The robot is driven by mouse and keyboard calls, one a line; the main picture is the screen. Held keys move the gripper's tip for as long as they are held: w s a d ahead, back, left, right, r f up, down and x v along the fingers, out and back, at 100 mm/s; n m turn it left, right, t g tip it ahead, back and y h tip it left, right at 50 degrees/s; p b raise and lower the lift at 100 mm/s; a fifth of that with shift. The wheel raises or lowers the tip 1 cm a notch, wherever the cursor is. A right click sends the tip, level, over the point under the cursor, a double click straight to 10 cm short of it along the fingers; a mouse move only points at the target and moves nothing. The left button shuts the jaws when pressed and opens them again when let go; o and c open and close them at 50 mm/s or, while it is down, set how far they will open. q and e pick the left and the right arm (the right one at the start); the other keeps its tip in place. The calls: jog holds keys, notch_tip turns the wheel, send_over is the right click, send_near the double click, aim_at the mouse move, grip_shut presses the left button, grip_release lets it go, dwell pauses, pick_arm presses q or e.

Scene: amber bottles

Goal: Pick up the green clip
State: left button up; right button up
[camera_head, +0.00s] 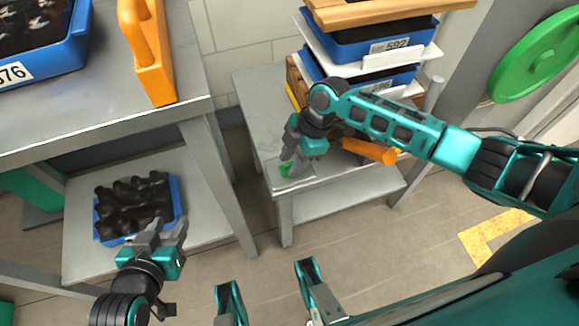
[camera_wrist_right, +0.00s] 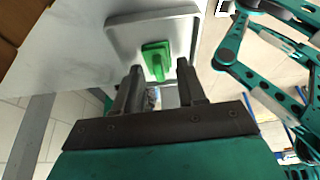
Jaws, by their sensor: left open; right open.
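The green clip (camera_head: 285,170) lies on a light grey tray (camera_head: 302,181) near the front corner of the small table, partly hidden by my right gripper in the head view. In the right wrist view the green clip (camera_wrist_right: 156,60) shows whole, flat on the tray (camera_wrist_right: 121,36), just beyond the fingertips. My right gripper (camera_head: 288,158) is open and empty, with its fingers (camera_wrist_right: 160,72) pointing at the clip; I cannot tell whether they touch it. My left gripper (camera_head: 168,228) is open and empty at the lower left, in front of a blue crate.
The blue crate (camera_head: 178,190) of dark bottles stands on the lower shelf at left. Stacked blue bins (camera_head: 383,33) stand behind on the small table. An orange cylinder (camera_head: 369,151) lies near my right arm. Open floor (camera_head: 340,235) lies in front.

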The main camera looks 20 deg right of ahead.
grip_shut()
jog(key=shift+r, duration=0.1)
jog(key=shift+r, duration=0.1)
